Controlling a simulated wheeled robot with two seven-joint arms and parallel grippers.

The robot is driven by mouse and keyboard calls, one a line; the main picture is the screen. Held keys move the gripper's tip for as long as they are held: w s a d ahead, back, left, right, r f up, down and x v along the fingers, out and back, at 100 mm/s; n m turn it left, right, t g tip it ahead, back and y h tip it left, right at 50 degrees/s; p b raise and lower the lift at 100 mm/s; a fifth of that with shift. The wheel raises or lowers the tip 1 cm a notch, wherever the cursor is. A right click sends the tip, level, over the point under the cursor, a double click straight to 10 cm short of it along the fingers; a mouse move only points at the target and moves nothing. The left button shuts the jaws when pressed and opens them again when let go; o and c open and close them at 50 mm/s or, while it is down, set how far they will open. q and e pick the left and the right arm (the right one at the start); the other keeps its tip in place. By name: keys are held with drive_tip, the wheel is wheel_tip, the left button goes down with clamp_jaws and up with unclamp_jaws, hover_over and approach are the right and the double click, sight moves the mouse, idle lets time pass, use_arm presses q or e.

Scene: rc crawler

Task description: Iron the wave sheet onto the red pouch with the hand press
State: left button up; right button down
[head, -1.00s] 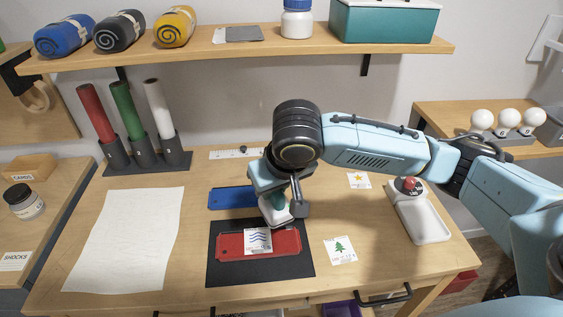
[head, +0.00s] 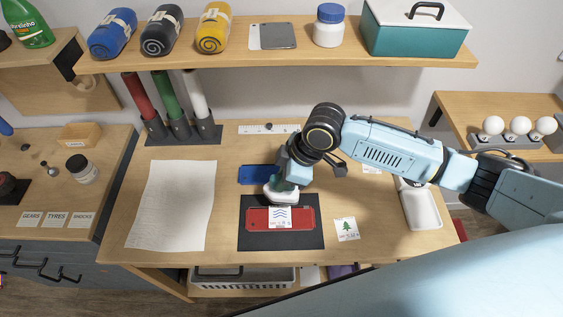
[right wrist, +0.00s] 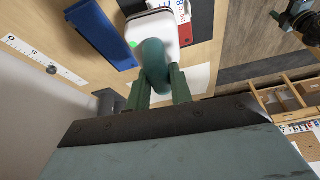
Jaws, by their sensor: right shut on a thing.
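The red pouch (head: 304,220) lies on a black mat (head: 280,242) at the middle of the table. The wave sheet (head: 280,217), white with blue wavy lines, lies on the pouch's middle. My right gripper (head: 289,179) is shut on the teal handle of the hand press (head: 281,193). The press's white base is at the mat's far edge, just beyond the pouch and sheet; I cannot tell whether it touches anything. In the right wrist view, the green fingers (right wrist: 163,88) hold the handle (right wrist: 152,58). My left gripper is not in view.
A blue pouch (head: 252,174) lies behind the mat, close left of the press. A tree sheet (head: 346,228) lies right of the mat, and a white tray (head: 422,208) farther right. A large white paper (head: 172,205) covers the left. A ruler (head: 268,128) lies at the back.

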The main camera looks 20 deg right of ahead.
sight(283, 197)
drive_tip(key=shift+s+a+r+n+p, duration=0.2)
drive_tip(key=shift+a+n+p, duration=0.1)
drive_tip(key=shift+n+p, duration=0.15)
drive_tip(key=shift+f+g, duration=0.2)
drive_tip(key=shift+g, duration=0.1)
wheel_tip(283, 197, down, 4)
drive_tip(key=b, duration=0.4)
drive_tip(key=shift+f+b, duration=0.1)
drive_tip(key=shift+b, duration=0.3)
drive_tip(key=shift+f+b, duration=0.8)
drive_tip(key=shift+b, duration=0.05)
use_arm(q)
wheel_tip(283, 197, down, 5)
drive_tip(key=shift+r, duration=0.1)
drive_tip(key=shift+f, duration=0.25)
use_arm(e)
drive_tip(key=shift+f, duration=0.6)
use_arm(q)
drive_tip(key=shift+b, duration=0.3)
use_arm(e)
drive_tip(key=shift+s+d+f, duration=0.1)
drive_tip(key=shift+s+f, duration=0.1)
drive_tip(key=shift+f, duration=0.05)
idle(3.6)
